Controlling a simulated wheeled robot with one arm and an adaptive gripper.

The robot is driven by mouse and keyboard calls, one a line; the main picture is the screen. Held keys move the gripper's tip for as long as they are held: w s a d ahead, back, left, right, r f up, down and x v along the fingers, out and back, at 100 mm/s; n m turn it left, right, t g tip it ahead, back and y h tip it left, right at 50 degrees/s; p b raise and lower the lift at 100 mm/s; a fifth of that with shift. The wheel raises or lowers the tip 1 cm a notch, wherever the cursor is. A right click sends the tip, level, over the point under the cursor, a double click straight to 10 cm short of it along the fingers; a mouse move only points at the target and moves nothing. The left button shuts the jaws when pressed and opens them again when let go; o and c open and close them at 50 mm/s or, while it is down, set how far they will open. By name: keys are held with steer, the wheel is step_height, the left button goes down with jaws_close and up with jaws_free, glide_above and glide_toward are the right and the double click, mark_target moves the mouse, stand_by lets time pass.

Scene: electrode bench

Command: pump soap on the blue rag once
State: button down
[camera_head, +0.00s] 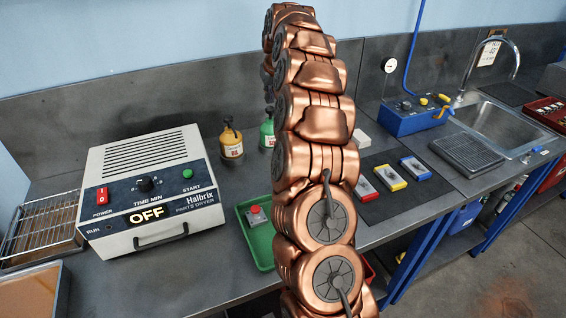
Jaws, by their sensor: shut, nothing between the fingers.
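A yellow bottle (231,147) with a dark pump-like top stands upright at the back of the bench, right of the white dryer. A green bottle (267,133) with a dark top stands to its right, partly hidden by my copper arm. A small blue piece with a white border (415,169) lies flat on a dark mat right of my arm, with a small dark mark on it. I cannot tell whether it is the blue rag. My arm rises through the middle of the view; my gripper is not visible.
The white dryer (150,190), reading OFF, fills the left. A green tray (262,240) holds a red-topped item. Red (366,187) and yellow (390,179) pieces lie beside the blue one. A blue control box (415,117) and sink (505,125) are at right.

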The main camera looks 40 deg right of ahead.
mark_target(270, 108)
steer(key=shift+f, duration=0.25)
stand_by(0.4)
steer(key=shift+f+b, duration=0.6)
steer(key=shift+f, duration=0.45)
steer(key=shift+f+b, duration=0.3)
steer(key=shift+r, duration=0.15)
steer(key=shift+r+p, duration=0.35)
steer(key=shift+r, duration=1.05)
step_height(270, 108, up, 6)
steer(key=shift+p, duration=1.25)
